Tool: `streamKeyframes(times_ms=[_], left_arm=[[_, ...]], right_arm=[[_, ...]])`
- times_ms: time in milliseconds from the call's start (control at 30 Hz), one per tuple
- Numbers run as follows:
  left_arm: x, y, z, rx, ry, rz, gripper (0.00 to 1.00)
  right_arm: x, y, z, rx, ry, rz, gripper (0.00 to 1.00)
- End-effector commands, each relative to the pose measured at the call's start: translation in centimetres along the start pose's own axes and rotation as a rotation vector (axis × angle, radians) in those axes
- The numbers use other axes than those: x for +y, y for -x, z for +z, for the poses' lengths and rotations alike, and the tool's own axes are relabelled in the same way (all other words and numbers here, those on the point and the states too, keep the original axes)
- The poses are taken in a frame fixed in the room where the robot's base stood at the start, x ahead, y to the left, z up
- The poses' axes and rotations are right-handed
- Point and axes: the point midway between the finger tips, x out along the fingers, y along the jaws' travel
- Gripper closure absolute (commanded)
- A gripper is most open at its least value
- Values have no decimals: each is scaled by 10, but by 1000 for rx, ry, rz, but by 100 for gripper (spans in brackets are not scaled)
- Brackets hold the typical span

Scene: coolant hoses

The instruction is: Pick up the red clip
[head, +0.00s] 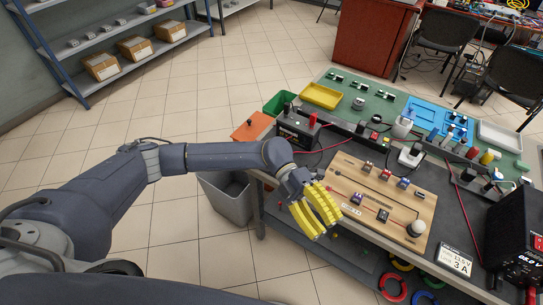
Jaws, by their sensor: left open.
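A small upright red piece (313,119), which looks like the red clip, stands at the black box (296,131) on the bench's left end; it is too small to tell its exact shape. A thin red cable runs from near it along the bench. My left gripper (327,225) has yellow fingers, open and apparently empty, at the near left edge of the wooden board (345,168). It is well nearer to me than the red piece and apart from it. My right gripper is not in view.
The board carries several small modules and a white knob (416,228). A black power supply (508,235) stands at the bench's right end. Behind are a yellow tray (321,95) and a blue tray (437,119). A grey bin (227,199) stands on the floor beside the bench.

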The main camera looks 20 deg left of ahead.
Motion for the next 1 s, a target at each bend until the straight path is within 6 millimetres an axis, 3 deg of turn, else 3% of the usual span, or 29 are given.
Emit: streamKeyframes(times_ms=[167,367,500,700,833,1000], left_arm=[[13,45,-4,8,-17,368,56],[18,122,1,-91,13,764,56],[8,185,9,-226,35,990,56],[-18,262,17,-424,44,1200,56],[-31,293,19,-511,42,1273,56],[-37,311,20,-563,41,1313,56]], right_arm=[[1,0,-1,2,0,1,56],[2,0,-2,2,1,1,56],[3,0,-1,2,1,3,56],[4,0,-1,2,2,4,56],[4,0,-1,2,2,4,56],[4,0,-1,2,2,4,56]])
